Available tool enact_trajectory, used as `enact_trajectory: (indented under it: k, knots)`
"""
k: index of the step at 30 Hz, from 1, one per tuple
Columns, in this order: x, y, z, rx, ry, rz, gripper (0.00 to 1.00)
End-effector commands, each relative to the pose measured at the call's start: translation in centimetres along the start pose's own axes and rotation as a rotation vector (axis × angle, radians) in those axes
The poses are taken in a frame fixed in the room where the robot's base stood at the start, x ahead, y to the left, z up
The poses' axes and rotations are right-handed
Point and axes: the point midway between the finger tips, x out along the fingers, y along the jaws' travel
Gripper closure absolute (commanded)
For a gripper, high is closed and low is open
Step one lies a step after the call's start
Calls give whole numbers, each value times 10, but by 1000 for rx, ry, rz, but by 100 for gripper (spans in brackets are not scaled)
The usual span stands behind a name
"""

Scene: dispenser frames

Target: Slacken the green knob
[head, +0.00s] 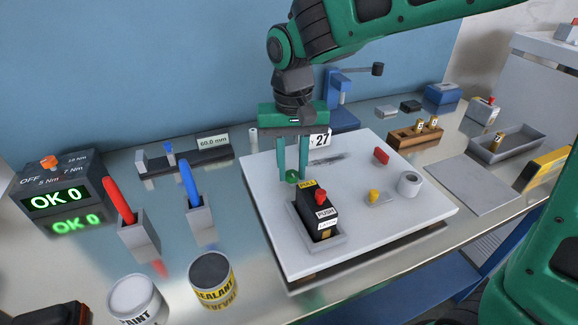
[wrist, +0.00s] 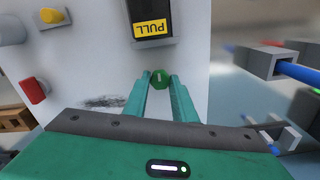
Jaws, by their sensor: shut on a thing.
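The green knob (wrist: 159,79) sits between my gripper's fingertips in the wrist view, close behind the block with the yellow PULL label (wrist: 150,28). In the head view the green knob (head: 292,176) shows small at the tips of the fingers. My gripper (head: 292,174) points down and is shut on the knob. A pale mark shows on the knob's face in the wrist view. The dark block (head: 318,212) with a red button and a PUSH label stands in a grey holder just in front of the knob.
Red (head: 117,200) and blue (head: 189,182) handled tools stand in holders at left. Paint and sealant tins (head: 212,279) stand at the front.

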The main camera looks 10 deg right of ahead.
Motion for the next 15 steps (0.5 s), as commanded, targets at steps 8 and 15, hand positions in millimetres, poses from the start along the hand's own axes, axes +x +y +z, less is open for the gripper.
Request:
enact_trajectory:
  k: [8, 15]
  knots:
    - [3, 2, 4, -1, -12, 7, 98]
    - [2, 1, 3, -1, -8, 4, 57]
